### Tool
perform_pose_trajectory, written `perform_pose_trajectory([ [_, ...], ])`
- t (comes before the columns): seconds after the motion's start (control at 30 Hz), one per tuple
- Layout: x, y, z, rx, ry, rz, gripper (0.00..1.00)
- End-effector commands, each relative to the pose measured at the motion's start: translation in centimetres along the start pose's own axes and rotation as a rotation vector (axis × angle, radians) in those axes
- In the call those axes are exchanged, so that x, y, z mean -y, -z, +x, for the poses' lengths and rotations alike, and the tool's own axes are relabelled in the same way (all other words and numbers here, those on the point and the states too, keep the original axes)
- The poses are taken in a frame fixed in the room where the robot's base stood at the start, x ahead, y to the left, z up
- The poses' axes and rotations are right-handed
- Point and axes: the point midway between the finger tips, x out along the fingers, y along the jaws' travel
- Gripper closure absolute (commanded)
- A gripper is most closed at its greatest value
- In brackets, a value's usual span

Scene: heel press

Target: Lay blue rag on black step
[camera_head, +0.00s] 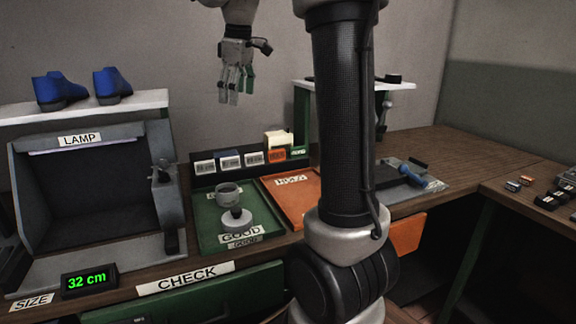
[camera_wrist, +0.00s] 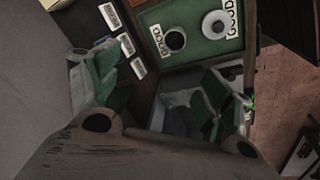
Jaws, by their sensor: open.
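My gripper (camera_head: 235,96) hangs open and empty in the air above the back of the bench, with its fingers pointing down. In the wrist view its open fingers (camera_wrist: 160,92) show with nothing between them. A small blue item (camera_head: 434,185), possibly the blue rag, lies on the bench to the right of my arm. Next to it is a low dark block (camera_head: 388,175), possibly the black step, partly hidden behind my arm. My gripper is well to the left of both and apart from them. Neither shows clearly in the wrist view.
A green GOOD tray (camera_head: 207,238) holds a grey cup (camera_head: 229,193) and a round white-based piece. An orange tray (camera_head: 285,205) lies beside it. My arm blocks the middle.

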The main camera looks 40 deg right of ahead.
Motion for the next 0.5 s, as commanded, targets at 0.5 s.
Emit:
perform_pose_trajectory([
  [0.5, 18.9, -19.4, 4.4, -0.167, -0.042, 0.58, 0.2],
])
